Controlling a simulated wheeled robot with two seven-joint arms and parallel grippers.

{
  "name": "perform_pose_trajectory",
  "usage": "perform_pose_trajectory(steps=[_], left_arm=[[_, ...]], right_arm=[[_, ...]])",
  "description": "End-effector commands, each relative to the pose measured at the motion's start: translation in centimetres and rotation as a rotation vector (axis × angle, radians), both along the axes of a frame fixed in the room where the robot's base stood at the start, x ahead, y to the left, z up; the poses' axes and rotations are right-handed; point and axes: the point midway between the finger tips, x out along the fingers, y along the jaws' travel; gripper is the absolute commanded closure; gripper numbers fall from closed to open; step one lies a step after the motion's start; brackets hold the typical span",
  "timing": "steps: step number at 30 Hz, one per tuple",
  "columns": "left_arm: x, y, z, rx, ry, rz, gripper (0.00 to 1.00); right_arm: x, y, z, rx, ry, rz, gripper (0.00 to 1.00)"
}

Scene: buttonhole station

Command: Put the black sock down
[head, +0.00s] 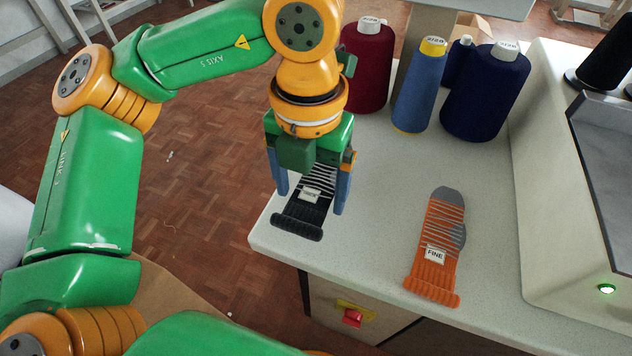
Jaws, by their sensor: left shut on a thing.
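The black sock (297,216), with white stripes and a small label, is at the left front corner of the pale table (385,190). My left gripper (311,196) points down over it, with its blue fingers on either side of the sock, shut on it across its width. The gripper hides the sock's far end. The sock lies flat at or just above the table top; I cannot tell whether it touches. An orange sock (438,250) with a grey toe and heel and a label reading FINE lies on the table to the right. My right gripper is not in view.
Thread cones stand at the back: dark red (368,70), blue (418,90) and navy (485,95), with another navy one behind. A pale machine housing (555,150) with a green light bounds the right side. The table between the two socks is clear.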

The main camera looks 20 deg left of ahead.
Motion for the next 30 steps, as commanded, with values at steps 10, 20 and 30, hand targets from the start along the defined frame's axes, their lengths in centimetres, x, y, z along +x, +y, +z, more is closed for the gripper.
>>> perform_pose_trajectory(steps=[10,20,30], left_arm=[[0.2,0.3,-3.5,0.000,0.000,0.000,0.67],[0.2,0.3,-3.8,0.000,0.000,0.000,0.00],[0.3,0.3,-0.6,-0.001,-0.004,0.002,0.00]], right_arm=[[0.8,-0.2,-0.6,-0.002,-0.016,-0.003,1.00],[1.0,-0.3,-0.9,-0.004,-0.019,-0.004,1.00],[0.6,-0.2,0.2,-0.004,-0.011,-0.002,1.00]])
